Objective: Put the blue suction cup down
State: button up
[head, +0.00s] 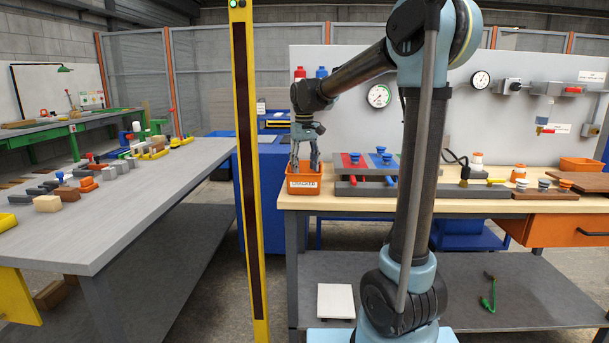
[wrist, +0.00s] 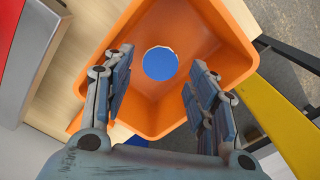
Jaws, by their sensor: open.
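A blue round disc (wrist: 160,64), which looks like the blue suction cup seen from above, lies inside an orange bin (head: 304,187) at the left end of the workbench. The bin fills the middle of the wrist view (wrist: 236,52). My gripper (head: 304,168) points down over the bin, its fingertips at about the bin's rim. The wrist view shows its two fingers (wrist: 161,58) spread apart, one on each side of the disc, with clear gaps to it. The disc is hidden by the bin wall in the head view.
A board with red and grey panels (head: 365,164) and blue-topped knobs (head: 381,150) stands right of the bin. A yellow post (head: 246,170) rises left of the bench (head: 320,202). A long grey table (head: 110,200) with many small parts lies at far left.

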notch_tip(320, 180, up, 9)
dwell(0.3)
jog(key=shift+f, duration=0.1)
